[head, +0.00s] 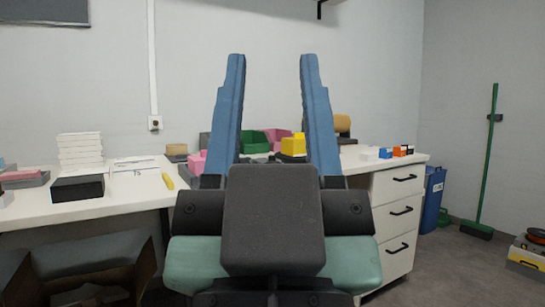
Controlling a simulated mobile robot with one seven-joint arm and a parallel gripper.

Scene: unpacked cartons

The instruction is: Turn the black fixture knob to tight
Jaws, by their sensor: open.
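My gripper (272,58) stands upright in the middle of the head view, with its two blue fingers spread wide and nothing between them. Its dark body hides part of the desk behind it. I cannot make out a black fixture knob in this view. The white desk (115,206) runs behind my gripper, and the items seen between the fingers are small and partly covered.
A black box (78,188), stacked white boxes (80,150) and a yellow marker (168,181) are on the desk's left. Green bins (254,141) and a yellow block (293,144) show between my fingers. A blue bin (432,199) and a green broom (487,165) stand right.

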